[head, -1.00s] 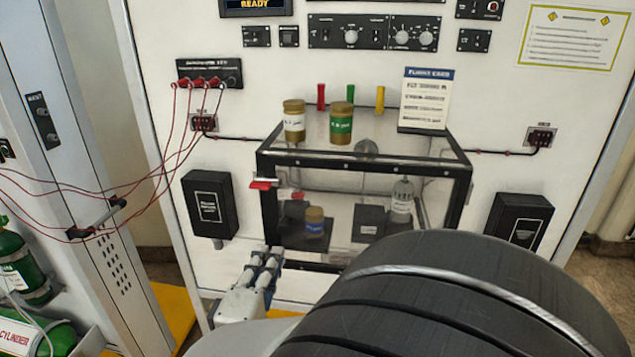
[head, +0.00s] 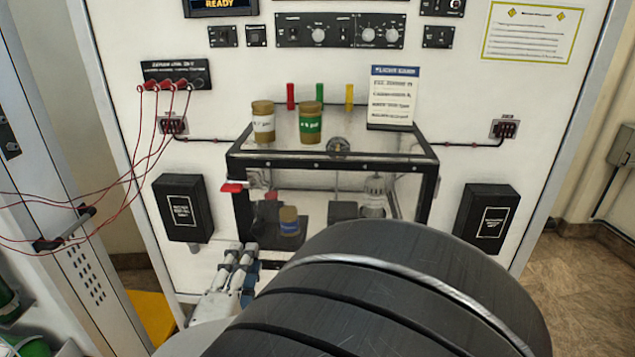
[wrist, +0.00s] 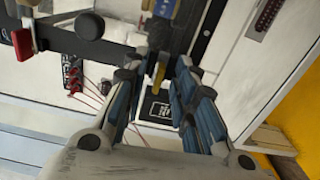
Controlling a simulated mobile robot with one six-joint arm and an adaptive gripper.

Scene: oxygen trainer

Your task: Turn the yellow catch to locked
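In the wrist view a small yellow piece (wrist: 158,74), apparently the yellow catch, shows between my fingers. Whether they touch it I cannot tell. My gripper (head: 241,249) is at the lower left front corner of the clear, black-framed box (head: 433,190). In the wrist view my gripper (wrist: 155,82) has its two blue-grey fingers apart. In the head view the catch cannot be made out near the fingers. The red handle (head: 232,187) sticks out at the box's upper left; it also shows in the wrist view (wrist: 22,45).
Two jars, one white-labelled (head: 263,124) and one green-labelled (head: 311,124), and a card (head: 393,98) stand on the box. A blue-labelled jar (head: 289,222) is inside. Black wall boxes (head: 184,208) (head: 487,218) flank it. Red cables (head: 150,150) hang at left.

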